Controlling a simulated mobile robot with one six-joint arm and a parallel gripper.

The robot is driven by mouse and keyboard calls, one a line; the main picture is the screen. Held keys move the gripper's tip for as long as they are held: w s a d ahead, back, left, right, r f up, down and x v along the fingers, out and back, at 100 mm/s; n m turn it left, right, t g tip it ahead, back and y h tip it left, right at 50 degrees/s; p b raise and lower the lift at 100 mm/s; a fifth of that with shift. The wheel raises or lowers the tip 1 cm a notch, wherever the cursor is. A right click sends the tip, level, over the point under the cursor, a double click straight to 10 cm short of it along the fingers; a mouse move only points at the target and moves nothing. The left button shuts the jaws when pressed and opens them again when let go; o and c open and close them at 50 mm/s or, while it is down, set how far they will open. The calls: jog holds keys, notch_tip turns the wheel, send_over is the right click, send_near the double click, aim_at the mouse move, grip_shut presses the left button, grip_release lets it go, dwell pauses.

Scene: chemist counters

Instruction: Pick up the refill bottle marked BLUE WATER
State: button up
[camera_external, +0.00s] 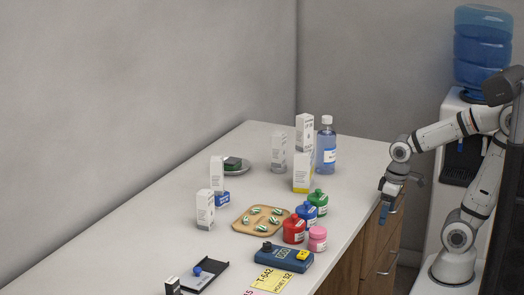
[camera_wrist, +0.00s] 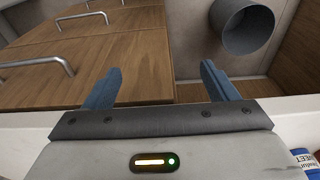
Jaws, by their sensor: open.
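A small blue bottle (camera_external: 318,200) with a white label stands on the counter between a red bottle (camera_external: 294,229) and a green bottle (camera_external: 317,203). A taller clear bottle of blue liquid (camera_external: 326,152) with a white cap stands farther back. The labels are too small to read in the external view, so I cannot tell which is marked BLUE WATER. My gripper (camera_external: 385,209) hangs off the counter's right edge, right of the bottles, pointing down. In the wrist view its blue fingers (camera_wrist: 160,86) are apart with nothing between them.
A wooden tray (camera_external: 242,226), pink jar (camera_external: 317,239), dark blue device (camera_external: 282,258) and white boxes (camera_external: 205,209) stand on the counter (camera_external: 350,165). Drawer fronts (camera_wrist: 100,50) and a grey pipe (camera_wrist: 243,25) lie below my gripper. A water cooler (camera_external: 483,45) stands behind my arm.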

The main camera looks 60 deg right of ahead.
jog(key=shift+o, duration=0.2)
notch_tip(320, 180, up, 25)
jog(key=n+g+p, duration=0.2)
jog(key=n+p, duration=0.1)
jog(key=p, duration=2)
send_over(326, 126)
jog(key=w+d, duration=0.1)
jog(key=d, duration=0.1)
jog(key=shift+a+r, duration=0.15)
jog(key=shift+a, duration=0.05)
jog(key=shift+w+d+f, duration=0.15)
jog(key=shift+f, duration=0.1)
jog(key=f, duration=0.4)
jog(key=s+f, duration=0.1)
jog(key=f, duration=0.1)
jog(key=shift+a+f+p, duration=0.1)
jog(key=shift+a+p, duration=0.2)
jog(key=shift+p, duration=0.1)
jog(key=shift+f, duration=0.5)
grip_shut()
